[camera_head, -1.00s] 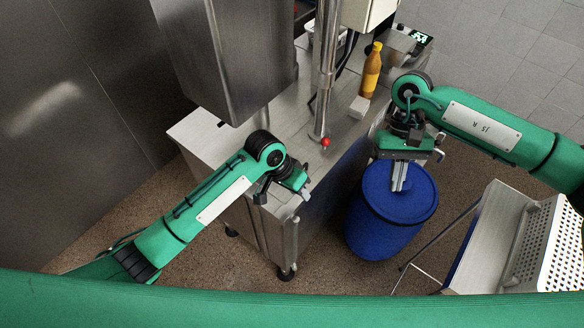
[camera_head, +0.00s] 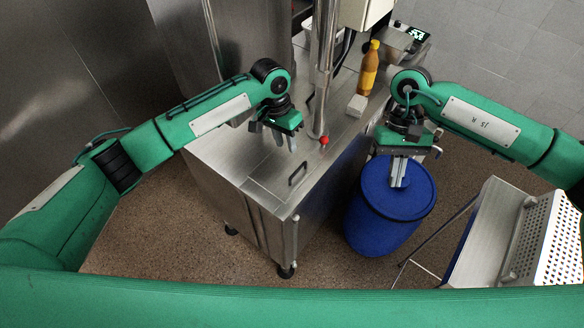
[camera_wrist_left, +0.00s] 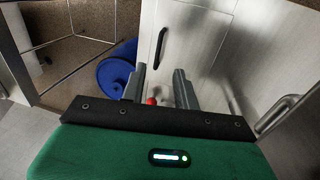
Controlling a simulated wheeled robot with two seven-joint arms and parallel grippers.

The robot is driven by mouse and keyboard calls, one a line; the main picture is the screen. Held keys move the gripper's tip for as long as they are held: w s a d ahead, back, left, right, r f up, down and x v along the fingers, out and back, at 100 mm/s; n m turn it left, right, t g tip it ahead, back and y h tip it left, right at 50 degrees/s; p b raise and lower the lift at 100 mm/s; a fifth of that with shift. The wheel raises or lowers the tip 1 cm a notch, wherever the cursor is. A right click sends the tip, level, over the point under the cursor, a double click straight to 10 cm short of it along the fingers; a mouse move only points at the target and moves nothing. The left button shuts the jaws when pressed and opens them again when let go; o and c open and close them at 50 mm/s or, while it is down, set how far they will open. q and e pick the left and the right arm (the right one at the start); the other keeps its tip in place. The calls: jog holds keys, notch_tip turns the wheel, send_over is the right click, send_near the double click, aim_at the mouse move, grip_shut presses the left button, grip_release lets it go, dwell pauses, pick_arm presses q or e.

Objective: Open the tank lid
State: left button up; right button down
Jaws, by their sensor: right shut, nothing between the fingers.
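The steel tank (camera_head: 232,190) is a metal cabinet with a flat top. Its lid (camera_head: 268,182) lies flat and closed, with a small dark handle (camera_head: 297,173) near the front right corner. The left wrist view also shows a handle (camera_wrist_left: 160,47) ahead of the fingers and a metallic handle (camera_wrist_left: 278,115) at the right. My left gripper (camera_head: 275,138) is open and empty above the tank top, behind and left of the front handle, apart from it. Its spread fingers show in the left wrist view (camera_wrist_left: 160,70). My right gripper (camera_head: 398,184) is shut and empty over the blue barrel's lid.
A blue barrel (camera_head: 378,228) stands right of the tank. A vertical steel pipe (camera_head: 324,70) and a red knob (camera_head: 324,141) rise close to my left gripper. A brown bottle (camera_head: 369,70) stands behind. A perforated basket (camera_head: 560,240) sits on a stand at the right.

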pick_arm(q)
jog(key=b, duration=0.8)
send_over(292, 169)
jog(key=s, duration=0.4)
notch_tip(292, 169, down, 12)
jog(key=shift+r, duration=0.25)
jog(key=shift+s, duration=0.1)
grip_shut()
